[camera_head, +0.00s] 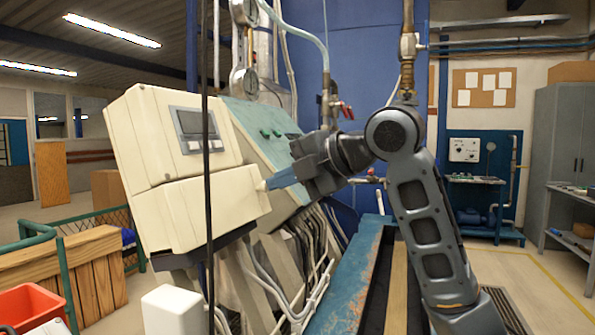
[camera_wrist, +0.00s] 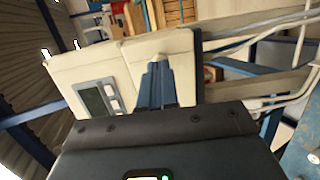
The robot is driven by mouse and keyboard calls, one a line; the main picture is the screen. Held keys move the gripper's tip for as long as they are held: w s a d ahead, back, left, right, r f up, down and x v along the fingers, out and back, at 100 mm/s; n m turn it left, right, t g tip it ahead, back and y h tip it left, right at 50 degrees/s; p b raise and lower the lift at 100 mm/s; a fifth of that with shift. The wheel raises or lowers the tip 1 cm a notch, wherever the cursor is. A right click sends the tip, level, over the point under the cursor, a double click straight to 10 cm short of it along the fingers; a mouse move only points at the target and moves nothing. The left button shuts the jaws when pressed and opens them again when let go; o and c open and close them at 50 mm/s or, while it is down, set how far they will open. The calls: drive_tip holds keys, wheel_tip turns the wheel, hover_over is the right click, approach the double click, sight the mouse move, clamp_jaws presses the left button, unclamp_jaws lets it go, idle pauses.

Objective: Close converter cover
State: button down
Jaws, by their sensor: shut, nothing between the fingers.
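The converter (camera_head: 160,120) is a cream box with a grey display panel (camera_head: 197,130) on its upper part, mounted on the sloping bench. Its cream lower cover (camera_head: 215,208) sits below the display and stands out from the upper part; I cannot tell whether it is fully closed. My gripper (camera_head: 266,185) is shut and empty, its blue fingertips at the right edge of the cover; touching or just short of it, I cannot tell. In the wrist view the fingers (camera_wrist: 155,66) point at the cream housing (camera_wrist: 142,48), with the display (camera_wrist: 97,98) to their left.
A thin black cable (camera_head: 207,250) hangs in front of the converter. Several pale hoses (camera_head: 315,285) run below the bench panel (camera_head: 258,125). A blue rail (camera_head: 345,285) lies under my arm. A red bin (camera_head: 30,308) stands at lower left. Open floor lies to the right.

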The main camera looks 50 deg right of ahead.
drive_tip(key=shift+w, duration=0.2)
drive_tip(key=shift+w+d+f+n+g+y+b, duration=0.1)
drive_tip(key=shift+w+f+n+g+y+b, duration=0.2)
drive_tip(key=shift+w+y, duration=0.45)
drive_tip(key=shift+w+d+f+n+g+y+b, duration=0.1)
drive_tip(key=shift+w+f+n+y+b, duration=0.15)
drive_tip(key=shift+w+n+y+b, duration=0.45)
drive_tip(key=shift+w+p, duration=0.2)
drive_tip(key=shift+p, duration=0.1)
